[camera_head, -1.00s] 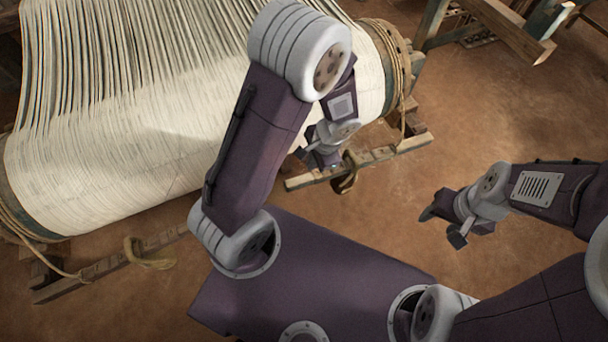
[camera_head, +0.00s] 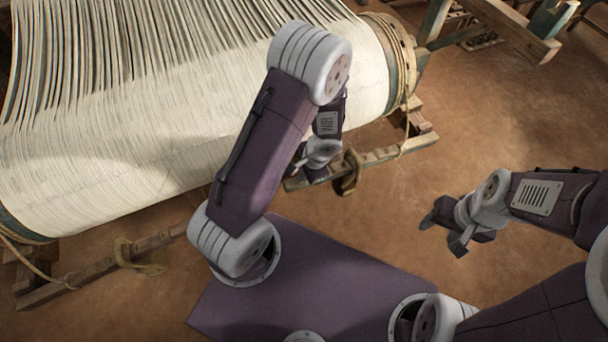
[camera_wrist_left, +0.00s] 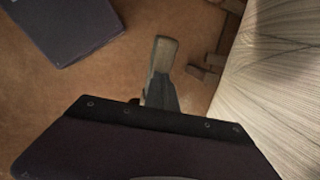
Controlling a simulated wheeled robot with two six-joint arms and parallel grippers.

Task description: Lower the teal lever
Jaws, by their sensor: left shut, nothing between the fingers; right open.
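I cannot make out a teal lever for certain. A dull teal-grey wooden piece (camera_head: 552,20) shows at the top right of the head view, far from both grippers; I cannot tell whether it is the lever. My left gripper (camera_head: 308,170) is low in front of the cloth beam, mostly hidden by its own wrist in the head view. In the left wrist view its fingers (camera_wrist_left: 161,70) are together with nothing between them, over bare floor. My right gripper (camera_head: 443,232) is open and empty over the floor at the right.
A wide roll of pale striped cloth (camera_head: 110,150) fills the upper left; it shows at the right of the left wrist view (camera_wrist_left: 275,90). Wooden rails (camera_head: 385,155) with rope lie along its front. Brown floor (camera_head: 370,220) is clear between my arms.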

